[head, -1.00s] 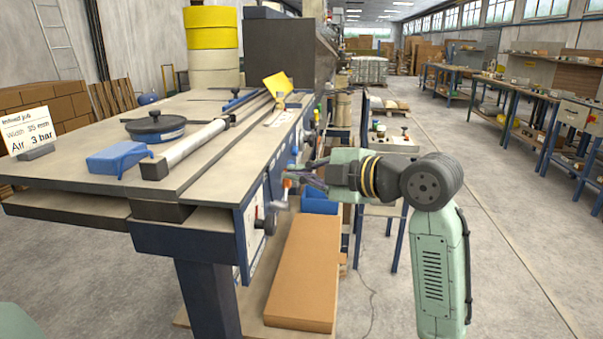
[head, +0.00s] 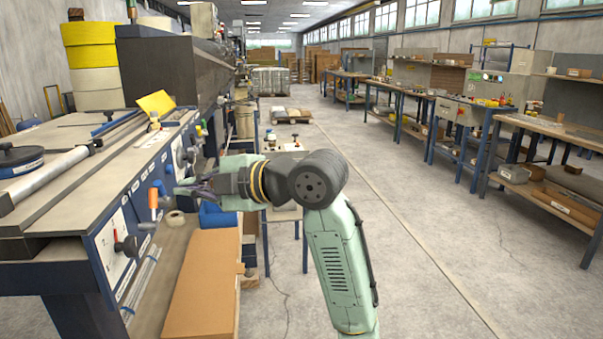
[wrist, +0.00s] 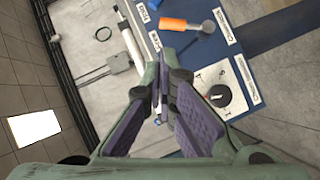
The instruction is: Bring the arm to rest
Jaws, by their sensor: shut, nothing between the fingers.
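My gripper (head: 186,187) is in front of the machine's control panel (head: 122,222) in the head view, just right of an orange-handled lever (head: 154,200). It points left toward the panel. In the wrist view my gripper (wrist: 160,100) has its fingertips together with nothing between them. The wrist view also shows the orange handle (wrist: 178,24) and a dial (wrist: 218,96) on the blue panel beyond the fingers. I cannot tell from these views how far the fingertips are from the panel.
The laminating machine's table (head: 85,180) fills the left side. A long cardboard box (head: 203,285) lies low beside it, under my arm. Workbenches (head: 540,130) line the right side.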

